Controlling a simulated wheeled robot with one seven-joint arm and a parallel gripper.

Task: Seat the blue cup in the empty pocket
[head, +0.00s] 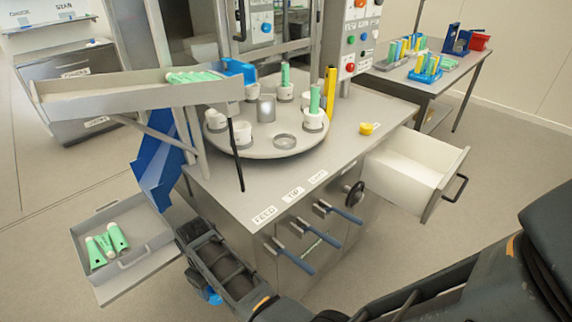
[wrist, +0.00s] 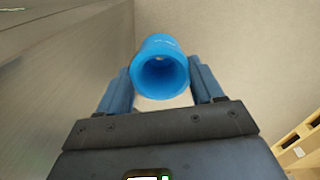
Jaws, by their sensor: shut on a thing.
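The blue cup (wrist: 160,72) sits between the two fingers of my gripper (wrist: 160,88) in the wrist view, its open mouth facing the camera. My gripper is shut on it. In the head view a small part of the blue cup (head: 211,297) shows beside my dark arm, low at the left front of the bench. The round turntable (head: 250,145) is on the bench top, well above and to the right of the cup. An empty pocket (head: 285,141) shows as a bare grey ring near its front edge. Other pockets hold white cups, some with green tubes.
An open tray (head: 125,262) with green tubes juts out left of my arm. A sloped chute (head: 130,96) overhangs the turntable's left side. Blue-handled levers (head: 318,238) stick out of the bench front, and an open drawer (head: 400,170) projects at right.

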